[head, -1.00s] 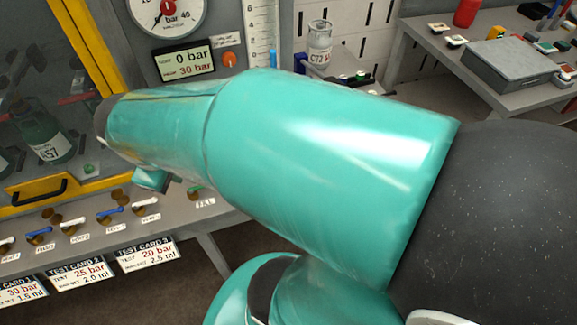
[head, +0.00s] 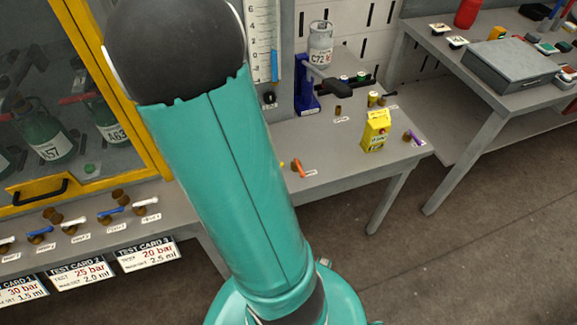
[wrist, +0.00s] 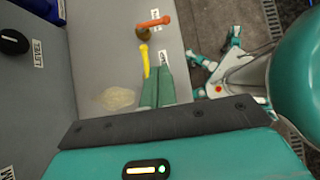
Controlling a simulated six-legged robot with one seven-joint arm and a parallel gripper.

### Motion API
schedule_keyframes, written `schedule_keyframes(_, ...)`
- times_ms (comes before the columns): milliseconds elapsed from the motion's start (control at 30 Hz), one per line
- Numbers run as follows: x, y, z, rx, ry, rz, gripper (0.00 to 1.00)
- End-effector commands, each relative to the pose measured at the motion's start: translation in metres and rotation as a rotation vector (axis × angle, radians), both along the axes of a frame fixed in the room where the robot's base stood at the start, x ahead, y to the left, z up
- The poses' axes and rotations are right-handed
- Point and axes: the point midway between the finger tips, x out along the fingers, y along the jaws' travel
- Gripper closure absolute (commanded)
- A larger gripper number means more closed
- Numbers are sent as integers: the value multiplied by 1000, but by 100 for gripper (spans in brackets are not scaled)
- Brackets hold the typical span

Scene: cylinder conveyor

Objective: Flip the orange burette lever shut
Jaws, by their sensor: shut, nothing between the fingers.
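The orange lever (head: 298,168) sits on the bench near its front edge, just right of my arm in the head view. In the wrist view the orange lever (wrist: 154,22) lies near the top, roughly crosswise in the picture, on a brass-coloured base. My gripper (wrist: 157,70) is shut and empty. Its fingertips point toward the orange lever, with a gap in the picture between them. A yellow lever (wrist: 145,61) lies beside the left finger; I cannot tell whether they touch. My gripper is hidden in the head view.
A scaled burette tube (head: 262,40) stands behind the bench. A yellow box (head: 375,131) and a purple lever (head: 411,137) are at the bench's right end. A blue stand (head: 306,97) is farther back. A yellow-framed cabinet (head: 85,60) stands at the left.

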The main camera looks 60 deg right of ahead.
Motion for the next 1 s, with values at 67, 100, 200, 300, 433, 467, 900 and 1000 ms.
schedule_keyframes(67,-1,0,-1,0,0,-1,100)
schedule_keyframes(100,-1,-1,-2,0,0,-1,100)
schedule_keyframes(200,-5,-5,-9,-1,1,-1,100)
schedule_keyframes(300,-13,-12,-21,2,2,-3,100)
schedule_keyframes(433,-25,-23,-41,3,3,-3,100)
schedule_keyframes(467,-28,-26,-46,3,4,-4,100)
schedule_keyframes(900,-68,-67,-83,-1,-3,-3,100)
schedule_keyframes(1000,-71,-71,-85,-1,-4,-2,100)
